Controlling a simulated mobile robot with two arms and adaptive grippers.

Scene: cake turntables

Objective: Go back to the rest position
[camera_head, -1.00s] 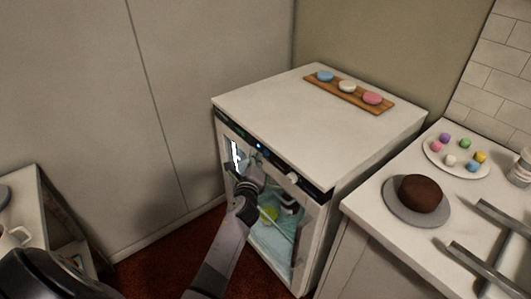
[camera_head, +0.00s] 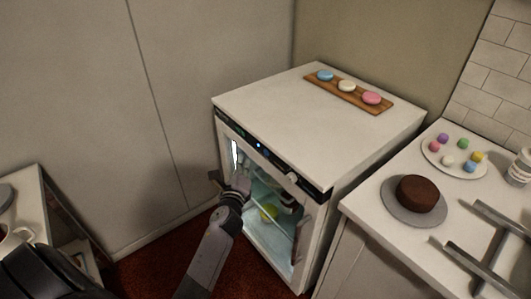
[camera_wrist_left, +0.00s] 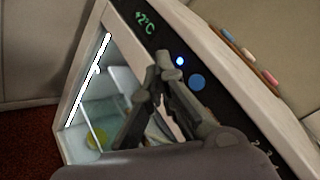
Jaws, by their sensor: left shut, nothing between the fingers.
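My left gripper (camera_head: 238,184) is in front of the glass front of a small white fridge (camera_head: 333,238), near its upper left part. In the left wrist view the gripper's dark fingers (camera_wrist_left: 164,64) are closed together with nothing between them. They overlap the fridge's black control strip (camera_wrist_left: 152,28), which shows a green +2°C reading and a blue light. I cannot tell whether they touch the fridge. Part of the fridge front is hidden behind my left gripper and forearm. My right gripper is not in view.
Macarons lie on a wooden board (camera_head: 384,107) on the fridge top. At right, a counter holds a brown cake (camera_head: 417,193) on a grey turntable, a plate of small colored sweets (camera_head: 431,158) and grey metal bars (camera_head: 468,262). A white table (camera_head: 30,190) stands at left.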

